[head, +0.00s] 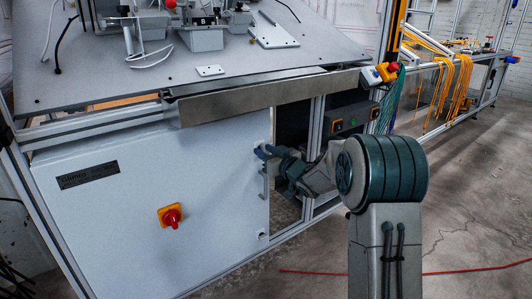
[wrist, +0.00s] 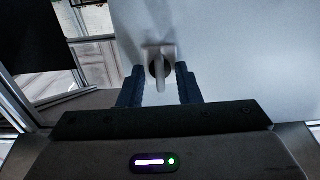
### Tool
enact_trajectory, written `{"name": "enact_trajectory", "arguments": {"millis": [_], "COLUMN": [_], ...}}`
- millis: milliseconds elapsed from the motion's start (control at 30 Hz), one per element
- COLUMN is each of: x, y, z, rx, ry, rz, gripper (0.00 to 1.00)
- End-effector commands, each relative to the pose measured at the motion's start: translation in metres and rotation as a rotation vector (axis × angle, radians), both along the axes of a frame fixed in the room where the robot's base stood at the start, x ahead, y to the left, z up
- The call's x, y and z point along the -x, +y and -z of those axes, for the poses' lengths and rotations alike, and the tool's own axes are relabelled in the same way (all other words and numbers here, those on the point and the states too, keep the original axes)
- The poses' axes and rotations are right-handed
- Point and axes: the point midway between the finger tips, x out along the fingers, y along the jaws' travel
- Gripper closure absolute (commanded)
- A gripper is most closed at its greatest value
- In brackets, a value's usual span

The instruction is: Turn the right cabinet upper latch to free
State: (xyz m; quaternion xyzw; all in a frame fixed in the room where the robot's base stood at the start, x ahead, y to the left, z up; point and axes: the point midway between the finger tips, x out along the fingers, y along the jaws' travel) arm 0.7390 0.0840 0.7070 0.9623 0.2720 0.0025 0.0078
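The upper latch (wrist: 159,62) is a small grey piece with a narrow tab pointing down in the wrist view, on the pale cabinet door (wrist: 235,55). My gripper (wrist: 159,72) is open, with one blue finger on each side of the latch and visible gaps between fingers and tab. In the head view my gripper (head: 262,152) reaches the upper right edge of the cabinet door (head: 110,220); the fingers hide the latch there. A lower latch (head: 263,236) shows near the door's bottom right corner.
A red and yellow rotary switch (head: 171,216) is on the door. A metal strip (head: 265,97) and worktable (head: 210,85) overhang above my gripper. A frame post (head: 315,130) and dark control panel (head: 350,122) stand to the right. A red cable (head: 450,271) lies on the floor.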

Motion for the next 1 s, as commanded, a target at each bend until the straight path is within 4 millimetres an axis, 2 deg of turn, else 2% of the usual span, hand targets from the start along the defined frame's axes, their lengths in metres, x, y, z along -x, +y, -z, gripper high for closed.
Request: {"name": "enact_trajectory", "arguments": {"millis": [267,367,800,1000], "x": [0.008,0.019,0.098,0.115], "y": [-0.005,-0.013,-0.06,-0.071], "z": [-0.001,-0.002,-0.002,0.0], "rx": [0.0,-0.001,-0.001,0.001], "ry": [0.002,0.003,0.002,0.001], "rz": [0.001,0.002,0.002,0.001], "gripper": [0.69,0.69,0.69,0.69]}}
